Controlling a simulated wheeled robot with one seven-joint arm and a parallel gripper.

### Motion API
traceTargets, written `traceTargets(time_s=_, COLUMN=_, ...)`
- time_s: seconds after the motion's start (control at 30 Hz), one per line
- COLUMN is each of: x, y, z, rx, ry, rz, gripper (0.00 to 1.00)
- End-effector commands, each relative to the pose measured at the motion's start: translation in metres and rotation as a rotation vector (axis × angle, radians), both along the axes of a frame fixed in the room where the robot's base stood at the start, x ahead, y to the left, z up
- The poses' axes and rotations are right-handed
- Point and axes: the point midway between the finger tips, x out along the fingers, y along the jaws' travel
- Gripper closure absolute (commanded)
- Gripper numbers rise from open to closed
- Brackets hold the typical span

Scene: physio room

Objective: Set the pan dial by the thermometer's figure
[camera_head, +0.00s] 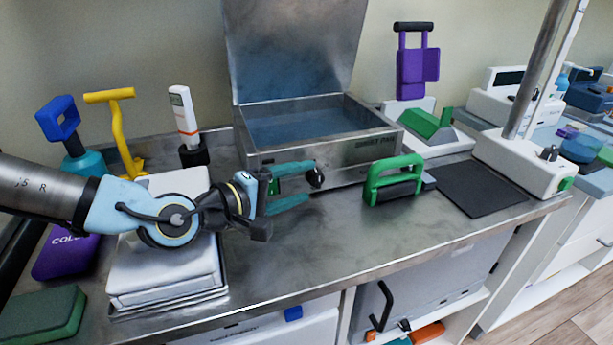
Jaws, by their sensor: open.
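The metal pan (285,152) stands at the back of the counter, its lid (293,50) raised and bluish water (315,118) inside. A black dial (316,178) sticks out from its front face, with a pale mark on it. My gripper (307,186) is open and empty in front of the pan. Its teal fingers point right towards the dial; the upper fingertip overlaps it in the picture, and I cannot tell whether they touch. The white and orange thermometer (184,112) stands upright in a black holder (194,156) left of the pan. Its figure is too small to read.
A green-handled tool (393,175) stands right of the dial, beside a dark mat (480,189). Folded white towels (165,262) lie under my arm. Yellow (118,125) and blue-handled (60,120) tools stand at the left. The counter's front middle (330,240) is clear.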

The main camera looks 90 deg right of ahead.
Motion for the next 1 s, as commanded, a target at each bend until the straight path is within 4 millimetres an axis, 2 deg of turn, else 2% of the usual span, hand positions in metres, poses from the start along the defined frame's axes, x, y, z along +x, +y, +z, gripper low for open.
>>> traceTargets(time_s=0.2, x=-0.014, y=-0.012, z=-0.003, rx=0.001, ry=0.001, rz=0.000, gripper=0.29)
traceTargets(time_s=0.53, x=-0.016, y=-0.014, z=-0.004, rx=0.000, ry=0.000, rz=0.000, gripper=0.30)
traceTargets(time_s=1.0, x=-0.016, y=-0.013, z=-0.004, rx=0.001, ry=0.001, rz=0.000, gripper=0.83)
